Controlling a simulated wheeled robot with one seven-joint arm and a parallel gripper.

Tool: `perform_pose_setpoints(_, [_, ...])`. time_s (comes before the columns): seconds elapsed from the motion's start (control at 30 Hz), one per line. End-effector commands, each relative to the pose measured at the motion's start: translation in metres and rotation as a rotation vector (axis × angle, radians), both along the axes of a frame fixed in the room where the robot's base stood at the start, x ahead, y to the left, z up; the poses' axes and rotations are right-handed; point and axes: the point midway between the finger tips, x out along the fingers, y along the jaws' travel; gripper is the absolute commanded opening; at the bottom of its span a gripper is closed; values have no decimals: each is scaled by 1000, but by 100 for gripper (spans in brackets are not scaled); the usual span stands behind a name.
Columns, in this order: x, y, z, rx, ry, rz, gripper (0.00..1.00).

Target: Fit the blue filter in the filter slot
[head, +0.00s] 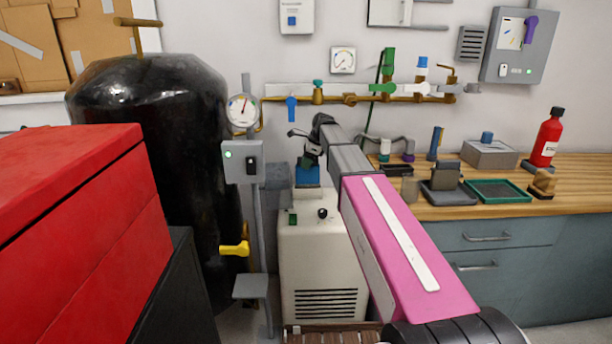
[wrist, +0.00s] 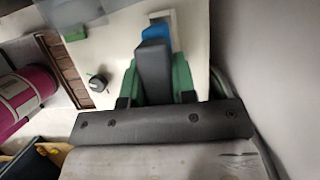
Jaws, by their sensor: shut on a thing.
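The blue filter (head: 307,176) is at the end of my arm, just above the top of a cream cabinet (head: 322,245). My gripper (head: 311,158) is shut on it from above, and the arm partly covers this spot in the head view. In the wrist view a small blue part of the filter (wrist: 156,33) shows beyond the dark finger of my gripper (wrist: 158,60), with the pale cabinet behind. The filter slot cannot be made out. I cannot tell whether the filter touches the cabinet or is apart from it.
A grey switch box (head: 243,162) on a post and a black tank (head: 150,150) stand left of the cabinet. Pipes with valves (head: 350,98) run along the wall behind. A wooden counter (head: 565,190) with trays and a red bottle (head: 547,138) is at right.

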Motion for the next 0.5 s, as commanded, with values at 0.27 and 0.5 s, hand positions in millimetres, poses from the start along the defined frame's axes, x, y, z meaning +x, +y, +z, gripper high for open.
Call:
perform_pose_setpoints(0.27, [-1,0,-19,1,1,2,2])
perform_pose_setpoints(0.5, [-1,0,-52,1,1,1,2])
